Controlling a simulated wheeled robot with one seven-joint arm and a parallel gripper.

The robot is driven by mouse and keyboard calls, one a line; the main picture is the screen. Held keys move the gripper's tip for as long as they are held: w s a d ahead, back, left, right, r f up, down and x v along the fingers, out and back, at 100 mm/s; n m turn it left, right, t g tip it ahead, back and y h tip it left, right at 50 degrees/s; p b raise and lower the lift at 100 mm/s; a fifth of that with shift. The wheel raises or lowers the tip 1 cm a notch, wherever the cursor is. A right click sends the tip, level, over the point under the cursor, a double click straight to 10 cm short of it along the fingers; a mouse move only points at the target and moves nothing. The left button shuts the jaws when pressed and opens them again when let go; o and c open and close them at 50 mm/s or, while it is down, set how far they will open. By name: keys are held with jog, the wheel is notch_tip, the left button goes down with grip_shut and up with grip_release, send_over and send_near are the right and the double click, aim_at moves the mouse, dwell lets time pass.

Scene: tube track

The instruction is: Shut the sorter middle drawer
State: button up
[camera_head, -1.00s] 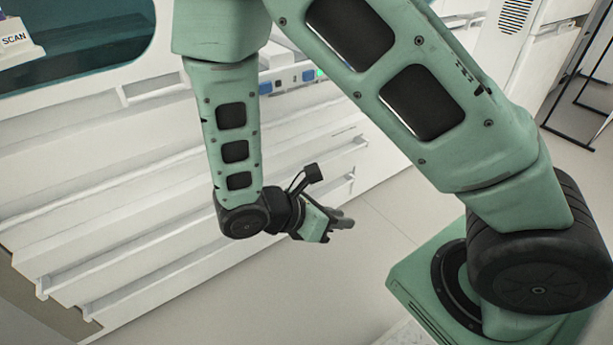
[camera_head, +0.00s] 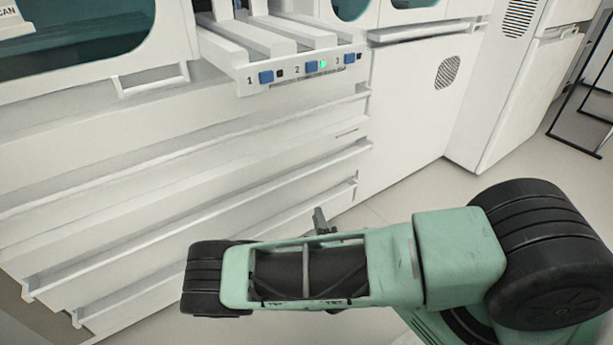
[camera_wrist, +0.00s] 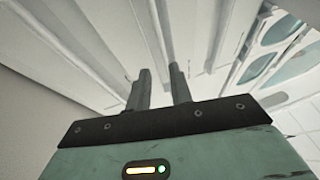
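The sorter (camera_head: 90,130) is a white cabinet with long stacked drawers at the left and centre of the head view. The middle drawer (camera_head: 215,208) has a long projecting front lip; I cannot tell exactly how far it stands out. Long white drawer edges (camera_wrist: 75,45) also fill the upper left of the wrist view. My gripper (camera_head: 319,220) is low in front of the drawers' right end, mostly hidden behind my forearm. In the wrist view its two fingers (camera_wrist: 160,70) are apart with nothing between them. I see no clear contact with a drawer.
A slotted shelf (camera_head: 310,72) with blue numbered tabs juts out above the drawers. A flat white panel with a round vent (camera_head: 410,115) stands to their right. Open floor (camera_head: 400,205) lies in front, and a black frame stands at the far right.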

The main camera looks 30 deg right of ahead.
aim_at(306, 174)
jog(key=b+x, duration=0.5)
jog(key=x, duration=1.2)
jog(key=shift+r, duration=0.1)
grip_shut()
